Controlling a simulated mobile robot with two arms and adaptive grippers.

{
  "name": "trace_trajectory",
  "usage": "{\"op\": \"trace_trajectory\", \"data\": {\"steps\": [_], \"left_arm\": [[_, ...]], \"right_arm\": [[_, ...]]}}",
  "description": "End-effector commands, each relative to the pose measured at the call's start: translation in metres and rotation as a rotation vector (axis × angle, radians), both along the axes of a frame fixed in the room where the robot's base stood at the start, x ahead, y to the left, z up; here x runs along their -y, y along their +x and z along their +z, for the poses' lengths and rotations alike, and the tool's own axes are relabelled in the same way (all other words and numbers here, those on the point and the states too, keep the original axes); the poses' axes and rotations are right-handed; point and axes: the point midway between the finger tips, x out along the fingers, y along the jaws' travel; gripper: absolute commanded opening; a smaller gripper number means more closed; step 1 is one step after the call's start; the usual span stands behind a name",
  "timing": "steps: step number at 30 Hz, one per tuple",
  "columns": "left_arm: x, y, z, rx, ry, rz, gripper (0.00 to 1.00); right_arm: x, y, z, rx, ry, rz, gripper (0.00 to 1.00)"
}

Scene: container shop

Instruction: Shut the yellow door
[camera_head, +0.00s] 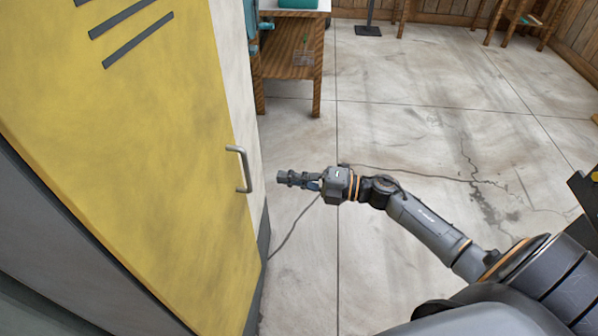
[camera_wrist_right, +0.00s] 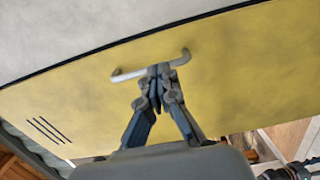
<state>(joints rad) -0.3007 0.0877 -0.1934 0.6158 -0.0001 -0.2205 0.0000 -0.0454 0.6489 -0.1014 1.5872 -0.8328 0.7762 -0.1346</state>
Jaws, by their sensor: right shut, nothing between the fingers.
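The yellow door (camera_head: 150,130) fills the left of the head view, with dark slots near its top. A grey bar handle (camera_head: 240,168) sits near its right edge, beside a white panel (camera_head: 238,70). My right gripper (camera_head: 281,177) is shut and empty, just right of the handle in the head view. In the right wrist view, its fingertips (camera_wrist_right: 160,72) overlap the handle (camera_wrist_right: 130,74) in front of the yellow door (camera_wrist_right: 225,70); whether they touch is unclear. A dark line separates the door from the pale panel there. My left gripper is not seen.
A wooden shelf table (camera_head: 289,65) stands beyond the white panel. Wooden stools (camera_head: 515,20) are near the far wall. The concrete floor (camera_head: 430,130) is open in the middle, with a thin cable along it.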

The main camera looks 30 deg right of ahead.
Motion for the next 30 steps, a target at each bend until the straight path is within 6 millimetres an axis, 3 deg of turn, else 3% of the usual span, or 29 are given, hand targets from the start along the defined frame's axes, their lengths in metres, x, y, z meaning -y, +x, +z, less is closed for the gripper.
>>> {"op": "trace_trajectory", "data": {"steps": [6,12,19,30], "left_arm": [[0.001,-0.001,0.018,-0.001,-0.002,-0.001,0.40],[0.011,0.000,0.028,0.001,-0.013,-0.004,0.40],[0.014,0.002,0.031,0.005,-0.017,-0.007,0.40],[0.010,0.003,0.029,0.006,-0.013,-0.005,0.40]], "right_arm": [[-0.038,0.033,0.005,0.001,0.004,0.000,0.00],[-0.063,0.053,0.004,0.000,0.004,0.001,0.00],[-0.074,0.063,0.001,-0.001,0.001,0.001,0.00],[-0.074,0.064,-0.001,-0.001,-0.001,0.004,0.00]]}}
